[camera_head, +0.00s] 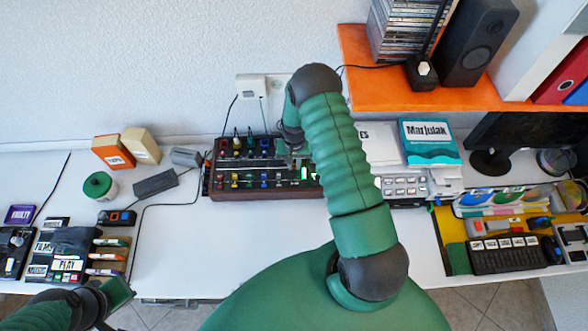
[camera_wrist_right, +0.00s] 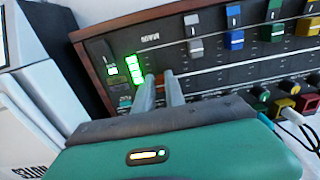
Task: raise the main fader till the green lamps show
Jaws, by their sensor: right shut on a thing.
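The mixer (camera_head: 262,192) is a dark panel with wooden sides, standing against the wall. In the right wrist view the mixer's panel (camera_wrist_right: 205,68) is tilted and close. A column of lamps (camera_wrist_right: 134,69) on it is lit green, and the green also shows in the head view (camera_head: 304,173). My right gripper (camera_wrist_right: 160,82) is shut at the panel just beside the lamps. In the head view my right arm covers the mixer's right end. My left gripper (camera_head: 108,298) is low at the left, away from the mixer.
Coloured fader caps (camera_wrist_right: 235,40) and cables plugged into the mixer are near my right gripper. An orange shelf (camera_head: 440,95) with a speaker (camera_head: 476,42) overhangs at the right. A green jar (camera_head: 99,186) stands at left. The white desk is clear in front of the mixer.

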